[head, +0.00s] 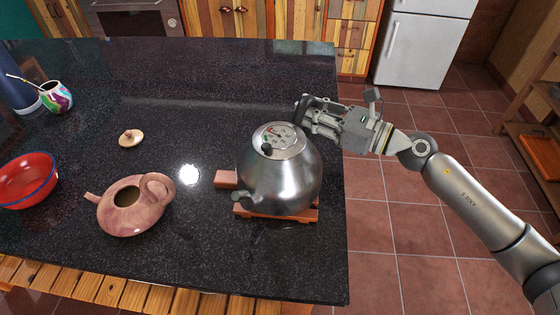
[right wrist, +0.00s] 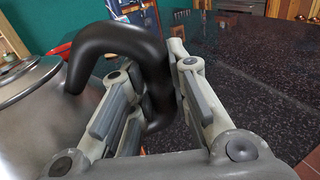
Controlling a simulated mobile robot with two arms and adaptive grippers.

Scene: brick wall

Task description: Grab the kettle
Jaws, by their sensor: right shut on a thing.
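A steel kettle (head: 278,182) with a dial on its lid stands on a reddish wooden trivet (head: 226,179) near the right edge of the dark counter. Its spout points toward the front left. My right gripper (head: 304,108) is at the kettle's upper right side, its arm coming in from the right. In the right wrist view, my right gripper (right wrist: 155,100) is shut on the black curved kettle handle (right wrist: 122,42), which passes between the fingers. The kettle body (right wrist: 30,110) fills the left of that view. My left gripper is not in view.
On the dark counter (head: 200,80) are a clay teapot (head: 125,212), its loose lid (head: 131,138), a red bowl (head: 25,182) and a colourful cup (head: 57,98). A fridge (head: 425,45) stands behind. The counter behind the kettle is clear.

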